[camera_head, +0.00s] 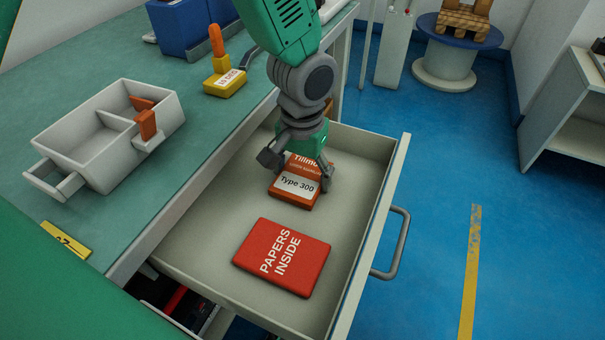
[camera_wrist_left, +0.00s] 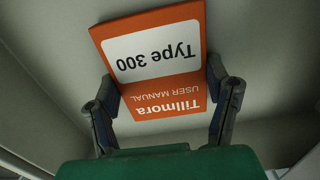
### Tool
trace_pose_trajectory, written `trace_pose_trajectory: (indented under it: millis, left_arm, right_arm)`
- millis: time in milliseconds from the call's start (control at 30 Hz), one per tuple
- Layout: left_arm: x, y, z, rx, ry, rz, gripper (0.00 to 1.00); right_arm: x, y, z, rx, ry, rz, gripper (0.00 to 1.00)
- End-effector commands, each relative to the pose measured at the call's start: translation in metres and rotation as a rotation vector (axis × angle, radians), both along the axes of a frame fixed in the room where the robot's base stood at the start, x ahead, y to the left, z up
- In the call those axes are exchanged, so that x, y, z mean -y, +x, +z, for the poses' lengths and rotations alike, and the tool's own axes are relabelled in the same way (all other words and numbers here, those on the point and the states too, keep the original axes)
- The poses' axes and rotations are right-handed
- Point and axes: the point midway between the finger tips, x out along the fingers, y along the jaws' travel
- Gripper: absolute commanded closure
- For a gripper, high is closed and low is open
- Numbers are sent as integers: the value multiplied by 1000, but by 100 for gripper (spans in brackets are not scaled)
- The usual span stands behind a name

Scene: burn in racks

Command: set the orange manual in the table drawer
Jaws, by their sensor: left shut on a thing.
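The orange manual (camera_head: 297,186), with a white "Type 300" label, is inside the open table drawer (camera_head: 205,235), towards its far end. My left gripper (camera_head: 297,171) comes down from above with one finger on each side of the manual and is shut on it. In the left wrist view the manual (camera_wrist_left: 160,62) sits between both fingers (camera_wrist_left: 164,88), close over the pale drawer floor. I cannot tell whether it touches the floor. My right gripper is not in view.
A red "PAPERS INSIDE" folder (camera_head: 282,257) lies in the near part of the drawer. On the green tabletop (camera_head: 100,85) are a grey divided tray (camera_head: 75,135), a yellow block with an orange handle (camera_head: 226,82) and blue bins (camera_head: 183,27). The drawer handle (camera_head: 393,245) faces open blue floor.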

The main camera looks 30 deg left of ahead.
Motion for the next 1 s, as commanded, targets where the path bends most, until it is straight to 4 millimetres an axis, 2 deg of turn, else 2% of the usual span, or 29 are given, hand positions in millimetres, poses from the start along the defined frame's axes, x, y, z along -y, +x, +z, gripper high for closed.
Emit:
trace_pose_trajectory:
  millis: [167,200,233,533,633,767,1000]
  left_arm:
    - [-2,0,-2,-1,-2,2,61]
    - [-2,0,-2,-1,-3,2,18]
    - [-2,0,-2,-1,-3,2,8]
    - [0,0,0,0,0,1,8]
    - [0,0,9,0,1,1,8]
    - [0,0,32,2,-1,1,8]
    - [-1,1,85,2,-2,1,8]
  right_arm:
    - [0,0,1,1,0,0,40]
    - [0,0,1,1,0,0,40]
    - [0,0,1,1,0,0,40]
    - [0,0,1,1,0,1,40]
    - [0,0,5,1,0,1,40]
    - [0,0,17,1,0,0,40]
    - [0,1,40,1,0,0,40]
